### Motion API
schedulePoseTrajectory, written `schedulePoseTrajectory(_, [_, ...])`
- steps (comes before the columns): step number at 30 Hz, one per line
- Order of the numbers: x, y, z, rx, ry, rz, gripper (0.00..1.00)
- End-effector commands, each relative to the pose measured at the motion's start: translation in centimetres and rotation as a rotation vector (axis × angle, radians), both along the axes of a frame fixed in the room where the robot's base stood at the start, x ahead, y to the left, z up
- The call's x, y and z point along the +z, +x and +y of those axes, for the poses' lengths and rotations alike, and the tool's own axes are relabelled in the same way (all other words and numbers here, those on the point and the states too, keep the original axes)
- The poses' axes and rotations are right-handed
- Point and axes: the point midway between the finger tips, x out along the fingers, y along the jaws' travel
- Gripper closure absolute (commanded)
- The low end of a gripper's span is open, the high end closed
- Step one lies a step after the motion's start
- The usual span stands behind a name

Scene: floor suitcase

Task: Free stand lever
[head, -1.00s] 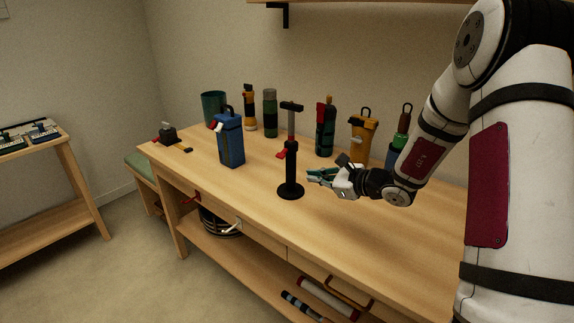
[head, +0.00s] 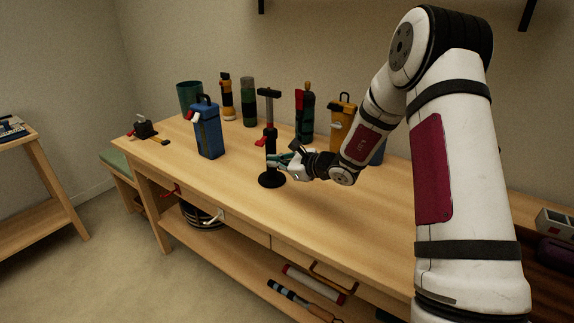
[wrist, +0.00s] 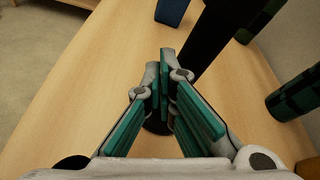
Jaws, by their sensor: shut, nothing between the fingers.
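A black stand (head: 271,179) with a round base, upright post and T-shaped top stands on the wooden workbench. Its small red lever (head: 261,142) sticks out to the left of the post, partway up. My gripper (head: 272,160) is shut and empty, with teal finger pads, at the post just below the lever's height. In the wrist view the shut fingertips (wrist: 161,72) are beside the dark post (wrist: 203,38), with part of the base behind the fingers. I cannot tell whether they touch the post. The red lever does not show in the wrist view.
A blue canister (head: 208,133) stands left of the stand. Several bottles, including a dark one with red (head: 305,115), and a yellow canister (head: 342,125) stand behind. A black device with a red part (head: 144,129) is at the left end. The bench front (head: 330,215) is clear.

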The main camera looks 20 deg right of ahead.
Motion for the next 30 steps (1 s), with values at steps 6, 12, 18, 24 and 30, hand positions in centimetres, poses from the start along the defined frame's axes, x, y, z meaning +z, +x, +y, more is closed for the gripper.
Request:
schedulePoseTrajectory(6, [1.7, 0.8, 1.3, 0.000, -0.002, -0.003, 1.00])
schedulePoseTrajectory(12, [3.1, 0.5, 1.7, 0.001, 0.000, -0.001, 1.00])
schedulePoseTrajectory(18, [3.4, 0.4, 1.8, 0.000, -0.001, 0.000, 1.00])
schedulePoseTrajectory(24, [3.4, 0.4, 1.8, 0.000, 0.000, 0.000, 1.00])
schedulePoseTrajectory(30, [3.5, 0.3, 1.8, 0.000, 0.022, 0.017, 1.00])
